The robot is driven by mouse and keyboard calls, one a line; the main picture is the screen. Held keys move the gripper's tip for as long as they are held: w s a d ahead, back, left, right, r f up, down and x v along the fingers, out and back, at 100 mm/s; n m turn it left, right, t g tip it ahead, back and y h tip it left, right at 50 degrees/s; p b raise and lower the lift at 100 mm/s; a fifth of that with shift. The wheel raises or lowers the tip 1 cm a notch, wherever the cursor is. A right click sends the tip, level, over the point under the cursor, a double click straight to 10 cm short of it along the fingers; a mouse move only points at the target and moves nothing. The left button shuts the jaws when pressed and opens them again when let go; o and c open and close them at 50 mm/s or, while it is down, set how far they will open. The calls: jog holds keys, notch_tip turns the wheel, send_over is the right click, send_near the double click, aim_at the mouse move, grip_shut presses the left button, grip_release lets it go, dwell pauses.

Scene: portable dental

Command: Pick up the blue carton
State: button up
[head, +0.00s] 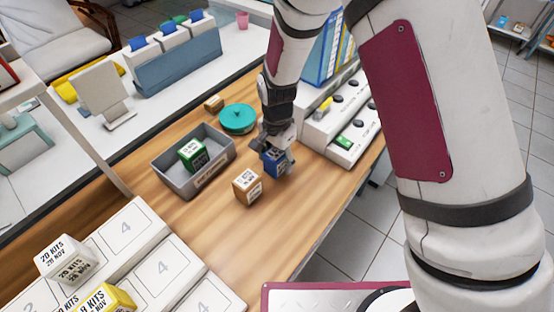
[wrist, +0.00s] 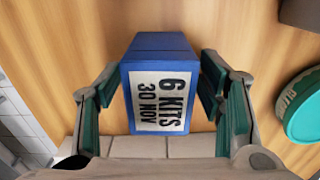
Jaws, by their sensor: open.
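The blue carton (head: 273,161) stands on the wooden table, partly hidden by my gripper in the head view. In the wrist view the blue carton (wrist: 160,60) shows a white label reading "6 KITS 30 NOV". My gripper (wrist: 166,100) is open, with one finger on each side of the carton. A gap shows at the right finger; the left finger is close to the carton, and I cannot tell if it touches. In the head view my gripper (head: 277,148) comes down on the carton from above.
A brown carton (head: 247,188) stands just left of the blue one. A grey bin (head: 168,181) holds a green carton (head: 192,154). A teal round container (head: 238,119) lies behind. Bare table lies in front.

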jog(key=shift+f, duration=0.5)
jog(key=c, duration=1.3)
jog(key=shift+o, duration=0.2)
